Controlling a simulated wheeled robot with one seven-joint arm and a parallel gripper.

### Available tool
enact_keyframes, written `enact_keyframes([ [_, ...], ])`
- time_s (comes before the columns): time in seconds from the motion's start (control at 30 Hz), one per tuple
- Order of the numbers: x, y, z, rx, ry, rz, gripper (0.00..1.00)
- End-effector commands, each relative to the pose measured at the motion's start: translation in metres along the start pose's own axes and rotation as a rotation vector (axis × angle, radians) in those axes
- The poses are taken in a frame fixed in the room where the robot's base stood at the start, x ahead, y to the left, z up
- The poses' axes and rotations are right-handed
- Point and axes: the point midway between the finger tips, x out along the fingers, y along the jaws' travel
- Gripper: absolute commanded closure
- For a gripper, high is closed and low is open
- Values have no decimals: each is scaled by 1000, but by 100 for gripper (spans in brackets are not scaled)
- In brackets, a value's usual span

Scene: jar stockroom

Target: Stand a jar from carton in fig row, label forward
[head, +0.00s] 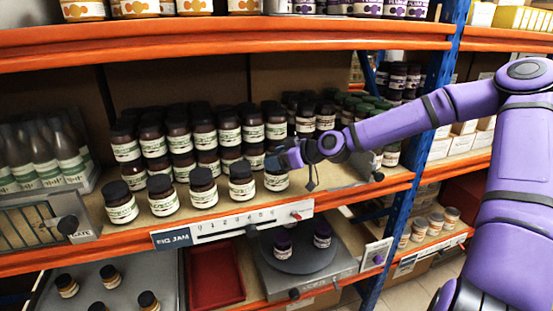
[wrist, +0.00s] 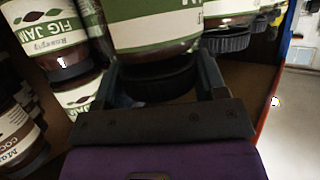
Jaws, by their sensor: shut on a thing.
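The fig row is a front line of dark-lidded jars with white and green labels, such as the fig jar (head: 241,181), behind the FIG JAM shelf strip (head: 172,239). My gripper (head: 284,158) is at the right end of this row. It is shut on a fig jar (head: 276,181), gripping it around the dark lid. The jar looks upright at shelf level, its label partly facing out; I cannot tell whether its base touches the shelf. In the wrist view the held jar (wrist: 155,35) shows upside down between the fingers. I cannot make out the carton.
More fig jars (head: 181,143) stand stacked close behind. A numbered white rail (head: 240,222) with a red knob runs along the front edge. A blue upright (head: 404,165) stands to the right. Below are a red tray (head: 214,280) and a grey platform (head: 300,262) with purple-lidded jars.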

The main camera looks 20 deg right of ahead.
Motion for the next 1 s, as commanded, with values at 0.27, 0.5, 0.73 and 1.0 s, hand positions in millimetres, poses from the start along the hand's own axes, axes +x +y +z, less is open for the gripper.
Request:
enact_keyframes([
  [0.27,1,0,0,-1,1,0,100],
  [0.5,2,0,3,-1,1,0,100],
  [0.73,2,0,4,0,0,0,100],
  [1.0,2,0,5,0,0,0,5],
])
